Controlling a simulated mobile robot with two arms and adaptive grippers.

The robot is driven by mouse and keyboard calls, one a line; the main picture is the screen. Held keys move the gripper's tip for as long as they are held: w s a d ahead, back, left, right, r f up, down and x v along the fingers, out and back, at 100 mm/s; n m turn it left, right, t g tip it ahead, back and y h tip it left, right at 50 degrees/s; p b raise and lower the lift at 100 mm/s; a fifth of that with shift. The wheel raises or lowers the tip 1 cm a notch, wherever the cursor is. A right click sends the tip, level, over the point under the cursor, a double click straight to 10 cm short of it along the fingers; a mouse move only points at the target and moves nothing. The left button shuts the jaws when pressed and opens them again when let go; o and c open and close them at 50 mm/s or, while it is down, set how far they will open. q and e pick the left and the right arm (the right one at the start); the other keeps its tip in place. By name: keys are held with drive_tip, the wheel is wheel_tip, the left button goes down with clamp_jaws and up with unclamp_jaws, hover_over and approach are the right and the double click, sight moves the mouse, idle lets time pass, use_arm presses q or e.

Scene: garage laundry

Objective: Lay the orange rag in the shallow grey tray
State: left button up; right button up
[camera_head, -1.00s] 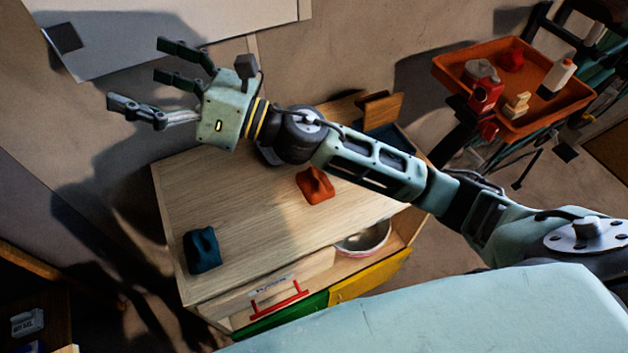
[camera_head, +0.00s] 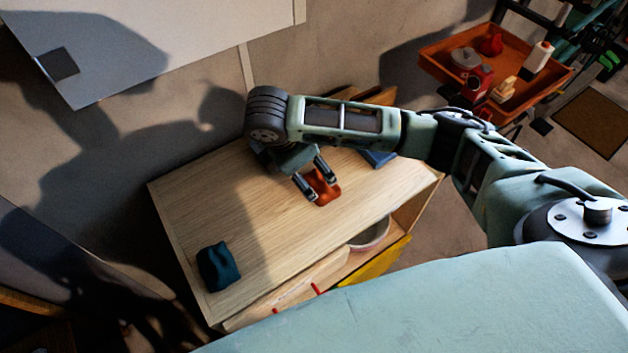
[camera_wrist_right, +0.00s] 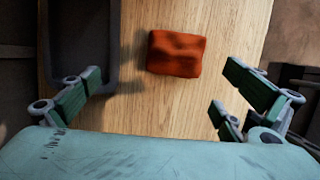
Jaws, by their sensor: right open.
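The orange rag (camera_head: 322,187) lies crumpled on the wooden tabletop (camera_head: 250,215); the wrist view shows it (camera_wrist_right: 177,53) whole. My right gripper (camera_head: 323,190) points down over it with fingers spread. In the wrist view the rag is ahead of the palm, between the open fingers (camera_wrist_right: 160,82), with nothing held. A dark grey shape with a rounded rim (camera_wrist_right: 114,60), which looks like the shallow grey tray, lies left of the rag in the wrist view. My wrist and forearm hide the tray in the head view. My left gripper is not in view.
A dark blue cloth (camera_head: 217,266) lies at the table's near left corner. A blue object (camera_head: 377,158) shows partly under my forearm. A bowl (camera_head: 371,234) sits below the tabletop. An orange tray (camera_head: 530,98) with bottles stands at right.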

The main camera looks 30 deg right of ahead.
sight(319, 177)
drive_tip(key=shift+s+d+r+g+h, duration=0.15)
drive_tip(key=shift+s+d+g+h, duration=0.1)
drive_tip(key=shift+s+d, duration=0.2)
drive_tip(key=shift+s+d+r+g+h, duration=0.15)
drive_tip(key=shift+s+d+g+h, duration=0.15)
drive_tip(key=shift+d, duration=0.25)
drive_tip(key=x, duration=0.2)
drive_tip(key=p+x, duration=0.1)
drive_tip(key=x, duration=0.2)
drive_tip(key=a+x, duration=0.1)
drive_tip(key=x, duration=0.1)
drive_tip(key=shift+w+d+f, duration=0.1)
drive_tip(key=shift+f, duration=0.45)
drive_tip(key=shift+c, duration=0.5)
drive_tip(key=c, duration=1.3)
drive_tip(key=shift+o, duration=0.2)
drive_tip(key=shift+r, duration=0.1)
drive_tip(key=shift+r, duration=0.1)
